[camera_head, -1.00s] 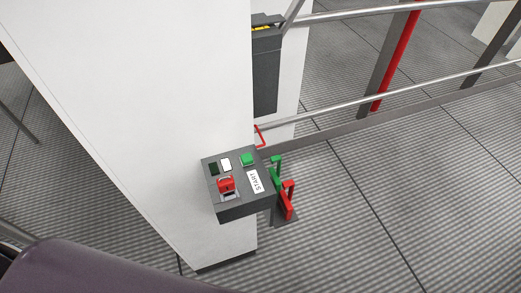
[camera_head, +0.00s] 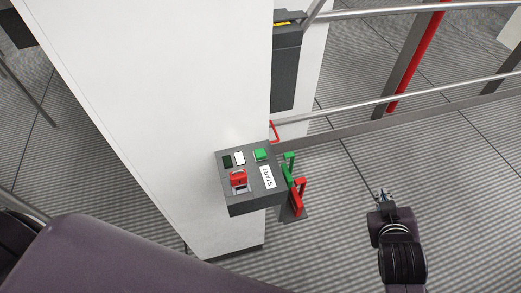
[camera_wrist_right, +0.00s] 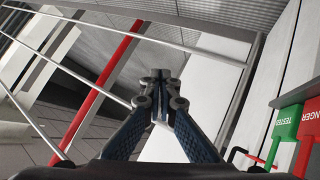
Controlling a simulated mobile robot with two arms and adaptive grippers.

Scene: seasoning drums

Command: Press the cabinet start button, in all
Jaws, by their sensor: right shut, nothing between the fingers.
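A dark grey control box (camera_head: 250,183) is fixed to the white column. On its top are a green button (camera_head: 261,155), a white button (camera_head: 239,158), a dark green button (camera_head: 227,160), a red switch (camera_head: 239,178) and a white START label (camera_head: 268,176). My right gripper (camera_head: 382,194) is to the right of the box, apart from it, over the floor. In the right wrist view my right gripper (camera_wrist_right: 160,78) is shut and empty; the box's buttons do not show there. My left gripper is not in view.
Green (camera_head: 289,168) and red (camera_head: 298,196) tags hang at the box's right side; the wrist view shows a green TESTED tag (camera_wrist_right: 287,130). Metal rails (camera_head: 400,93) and a red post (camera_head: 417,55) stand behind. The white column (camera_head: 170,110) blocks the left.

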